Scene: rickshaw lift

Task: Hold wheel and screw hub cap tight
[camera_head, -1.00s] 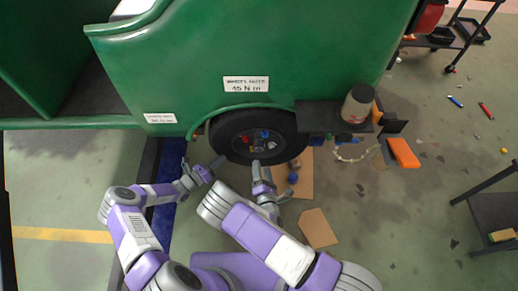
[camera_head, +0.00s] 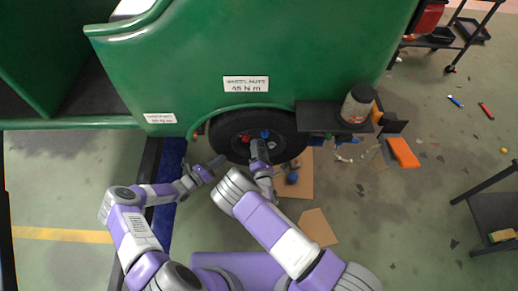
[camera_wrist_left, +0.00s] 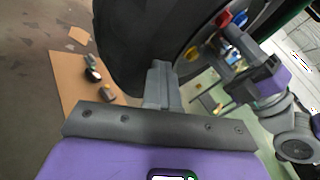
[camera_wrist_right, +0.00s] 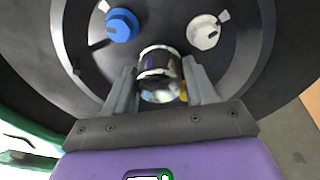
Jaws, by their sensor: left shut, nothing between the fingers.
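The wheel (camera_head: 228,128) is a black tyre under the green body, with a dark hub face that also shows in the right wrist view (camera_wrist_right: 85,60). A dark, shiny round hub cap (camera_wrist_right: 160,70) sits at the hub's centre. My right gripper (camera_head: 258,145) is at the hub; in the right wrist view its open fingers (camera_wrist_right: 162,88) stand either side of the cap, with gaps visible. My left gripper (camera_head: 219,161) is shut and empty, by the tyre's lower left; in the left wrist view its fingertips (camera_wrist_left: 160,70) are at the tyre (camera_wrist_left: 135,50). I cannot tell whether they touch it.
A blue nut (camera_wrist_right: 122,25) and a white nut (camera_wrist_right: 203,32) sit on the hub face. Cardboard (camera_head: 303,180) with small parts lies below the wheel. A dark shelf (camera_head: 316,117) bearing a jar (camera_head: 357,104) juts out at the right.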

